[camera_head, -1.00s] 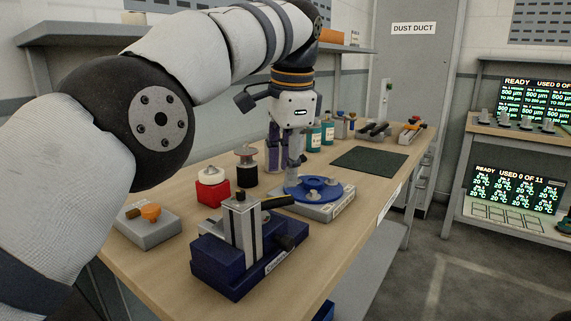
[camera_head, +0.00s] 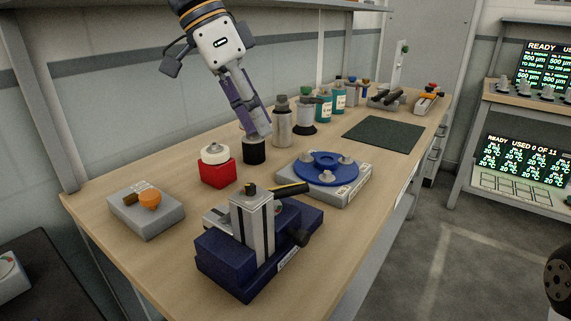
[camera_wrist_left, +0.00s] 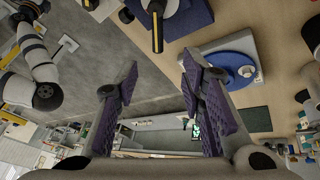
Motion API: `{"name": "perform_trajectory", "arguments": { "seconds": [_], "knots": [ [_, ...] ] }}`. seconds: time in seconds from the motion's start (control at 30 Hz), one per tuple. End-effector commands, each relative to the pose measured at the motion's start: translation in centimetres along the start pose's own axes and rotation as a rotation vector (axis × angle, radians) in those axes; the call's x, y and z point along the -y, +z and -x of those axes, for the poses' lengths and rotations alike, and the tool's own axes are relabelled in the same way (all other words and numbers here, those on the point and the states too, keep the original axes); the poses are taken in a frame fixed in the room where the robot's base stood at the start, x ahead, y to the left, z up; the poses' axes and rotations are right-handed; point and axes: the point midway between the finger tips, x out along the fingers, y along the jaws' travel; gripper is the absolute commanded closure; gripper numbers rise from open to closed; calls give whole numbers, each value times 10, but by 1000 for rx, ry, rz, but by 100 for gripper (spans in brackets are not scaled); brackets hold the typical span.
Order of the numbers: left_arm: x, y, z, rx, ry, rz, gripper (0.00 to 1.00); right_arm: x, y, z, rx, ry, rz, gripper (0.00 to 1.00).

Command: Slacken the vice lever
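The vice (camera_head: 245,262) is a dark blue block with an upright silver jaw column, standing at the table's near edge. A black lever with a yellow stripe (camera_head: 290,189) sticks out behind its column, toward the blue disc. The lever also shows at the top of the left wrist view (camera_wrist_left: 157,28), beyond the fingertips. My right gripper is not visible.
A blue disc fixture (camera_head: 325,168) stands close behind the vice. A red block with a white cap (camera_head: 217,170) and a grey box with an orange knob (camera_head: 147,213) are to the left. Bottles (camera_head: 324,106) stand behind. A dark green mat (camera_head: 384,133) lies clear.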

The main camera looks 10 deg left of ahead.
Motion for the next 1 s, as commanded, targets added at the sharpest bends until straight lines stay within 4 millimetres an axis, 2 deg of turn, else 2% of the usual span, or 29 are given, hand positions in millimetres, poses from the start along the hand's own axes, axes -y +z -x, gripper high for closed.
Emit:
{"name": "perform_trajectory", "arguments": {
  "seconds": [0.3, 0.4, 0.6, 0.83, 1.0],
  "knots": [
    [1, 2, -79, 8, 3, 2, 64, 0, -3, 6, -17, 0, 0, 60],
    [1, 2, -98, 7, 2, 2, 64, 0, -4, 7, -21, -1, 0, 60],
    [2, 2, -117, 7, 1, 2, 64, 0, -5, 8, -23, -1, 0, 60],
    [2, 2, -118, 7, 0, 3, 64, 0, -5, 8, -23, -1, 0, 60],
    [2, 2, -118, 7, 0, 3, 100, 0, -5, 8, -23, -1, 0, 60]
  ]
}}
